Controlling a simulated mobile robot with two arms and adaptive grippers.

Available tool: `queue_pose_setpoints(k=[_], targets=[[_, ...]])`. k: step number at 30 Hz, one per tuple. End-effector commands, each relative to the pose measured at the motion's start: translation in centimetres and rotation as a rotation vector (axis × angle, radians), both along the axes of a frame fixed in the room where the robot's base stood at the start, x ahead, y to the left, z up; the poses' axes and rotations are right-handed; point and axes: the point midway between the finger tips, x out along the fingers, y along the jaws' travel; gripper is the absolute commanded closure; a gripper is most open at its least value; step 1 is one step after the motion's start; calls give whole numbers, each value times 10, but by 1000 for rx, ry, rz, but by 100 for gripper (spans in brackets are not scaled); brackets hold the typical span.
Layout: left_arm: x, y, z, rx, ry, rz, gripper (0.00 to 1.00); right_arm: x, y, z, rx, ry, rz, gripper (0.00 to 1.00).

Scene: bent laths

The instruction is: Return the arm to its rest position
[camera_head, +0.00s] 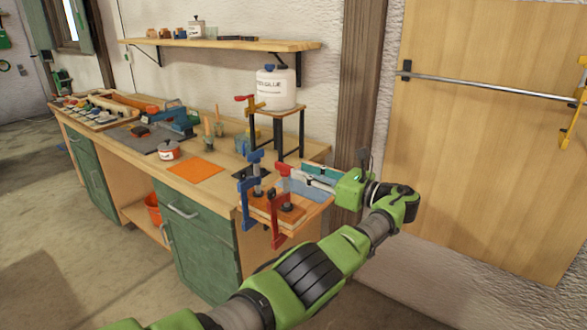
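My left arm (312,272) comes in from the bottom of the head view and reaches up to the right, beside the workbench's right end. Its wrist bends back to the left, toward the bench corner. The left gripper (363,160) is small and partly hidden by its green housing; I cannot make out its fingers or whether they are open. I see nothing clearly held in it. My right gripper is not in view.
The workbench (224,206) has a blue clamp (246,190) and a red clamp (279,205) at its right corner, close to my wrist. A glue jug (277,88) stands on a small stand. A wooden panel (490,150) with a metal bar fills the right. Floor at left is clear.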

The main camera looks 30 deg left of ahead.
Motion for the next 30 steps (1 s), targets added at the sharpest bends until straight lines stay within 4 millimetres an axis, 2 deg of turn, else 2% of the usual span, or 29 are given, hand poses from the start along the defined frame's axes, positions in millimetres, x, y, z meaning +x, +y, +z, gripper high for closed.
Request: queue_pose_setpoints(k=[5, 19, 22, 23, 26, 30], targets=[[-1, -13, 0, 1, 1, 0, 75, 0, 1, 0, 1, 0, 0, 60], [-1, -13, 0, 1, 0, 0, 75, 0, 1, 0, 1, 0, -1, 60], [-2, -14, -9, -17, -11, -5, 75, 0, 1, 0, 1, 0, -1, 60], [-2, -15, -16, -30, -17, -9, 75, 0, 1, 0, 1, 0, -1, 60], [-7, -19, -58, -115, -66, -28, 75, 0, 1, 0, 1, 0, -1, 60], [-27, -30, -147, -318, -191, -43, 75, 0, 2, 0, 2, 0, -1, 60]])
